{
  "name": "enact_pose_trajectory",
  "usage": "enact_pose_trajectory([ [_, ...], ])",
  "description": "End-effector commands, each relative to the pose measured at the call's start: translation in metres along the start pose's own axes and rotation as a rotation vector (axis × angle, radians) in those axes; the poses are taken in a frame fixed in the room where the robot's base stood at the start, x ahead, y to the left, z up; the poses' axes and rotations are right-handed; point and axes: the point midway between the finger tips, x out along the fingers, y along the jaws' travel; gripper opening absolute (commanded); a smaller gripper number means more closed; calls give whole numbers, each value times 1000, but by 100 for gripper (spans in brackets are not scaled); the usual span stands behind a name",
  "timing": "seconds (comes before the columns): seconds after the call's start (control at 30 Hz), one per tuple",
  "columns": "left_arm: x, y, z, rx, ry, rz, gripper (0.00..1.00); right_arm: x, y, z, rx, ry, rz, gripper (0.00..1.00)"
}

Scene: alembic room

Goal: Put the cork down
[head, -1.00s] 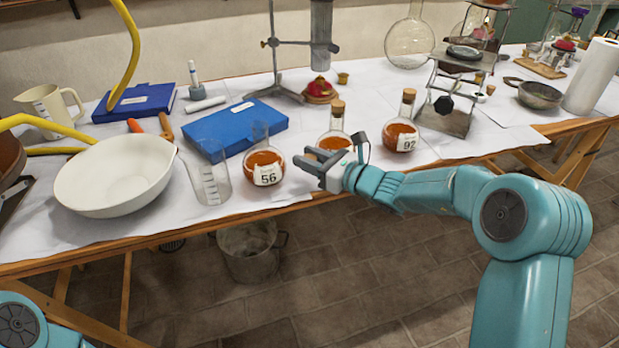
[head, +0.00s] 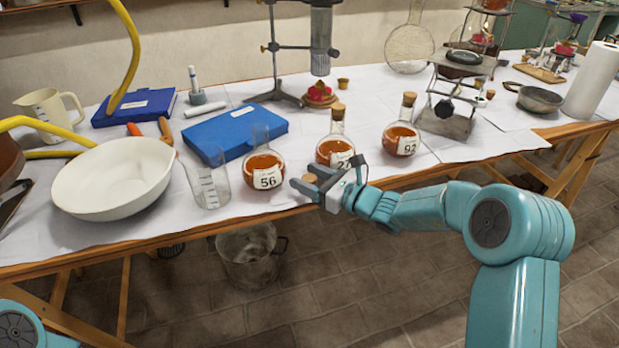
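A small brown cork (head: 310,178) shows between the fingers of my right gripper (head: 311,179), at the front edge of the table. The fingers appear closed on it, low over the white paper; whether the cork touches the paper is unclear. The flask labelled 56 (head: 263,171) holds orange-brown liquid and has an open neck, to the left of the gripper. A corked flask (head: 336,150) stands just behind the gripper, its label partly covered. The corked flask labelled 92 (head: 401,139) stands to the right. My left gripper is out of view.
An empty glass beaker (head: 208,184) and a white bowl (head: 115,178) stand to the left. A blue book (head: 236,130) lies behind the flasks. A metal stand (head: 450,120) is at right. The table's wooden front edge (head: 215,228) is close; a bucket (head: 250,256) sits below.

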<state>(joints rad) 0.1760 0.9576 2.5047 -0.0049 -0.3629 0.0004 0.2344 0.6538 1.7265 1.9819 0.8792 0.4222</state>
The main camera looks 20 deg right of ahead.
Motion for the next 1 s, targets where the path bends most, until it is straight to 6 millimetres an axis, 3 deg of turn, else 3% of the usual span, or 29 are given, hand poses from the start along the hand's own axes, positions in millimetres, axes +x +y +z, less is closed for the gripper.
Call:
enact_pose_trajectory([
  [0.23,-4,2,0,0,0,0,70,-8,-1,4,0,0,-2,59],
  [0.7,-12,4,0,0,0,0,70,-106,-1,4,0,1,-3,59],
  [1.0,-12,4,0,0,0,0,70,-121,0,3,0,2,1,59],
])
